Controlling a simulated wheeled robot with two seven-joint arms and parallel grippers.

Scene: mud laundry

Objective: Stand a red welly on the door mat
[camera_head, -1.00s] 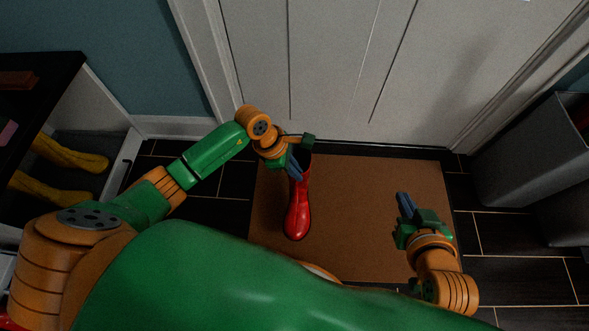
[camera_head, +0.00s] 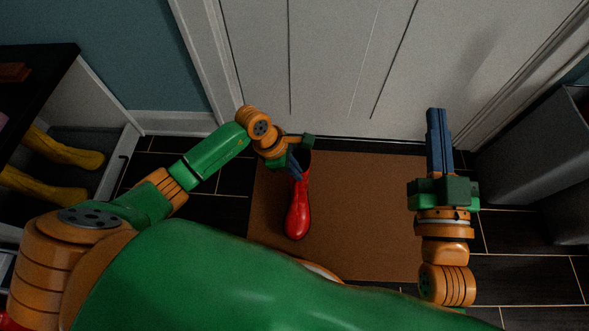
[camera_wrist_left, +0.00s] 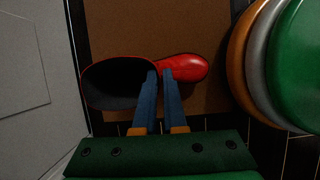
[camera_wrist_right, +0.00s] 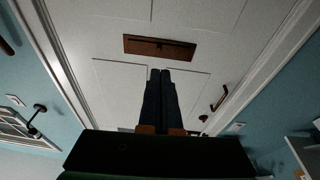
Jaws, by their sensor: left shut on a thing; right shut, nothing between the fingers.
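A red welly (camera_head: 298,215) is upright over the left part of the brown door mat (camera_head: 370,220), its toe toward me. I cannot tell for sure whether its sole touches the mat. My left gripper (camera_head: 296,168) is shut on the rim of the welly's shaft. In the left wrist view the fingers (camera_wrist_left: 160,78) pinch the wall of the welly (camera_wrist_left: 188,68), one inside the dark opening. My right gripper (camera_head: 437,112) is shut and empty, raised above the mat's right edge. In the right wrist view its fingers (camera_wrist_right: 158,75) are together, pointing at the door.
A white door (camera_head: 330,60) stands behind the mat. Yellow wellies (camera_head: 60,150) lie in a low shelf unit at the left. A grey bin (camera_head: 535,165) stands at the right on the dark tiled floor. The mat's right part is clear.

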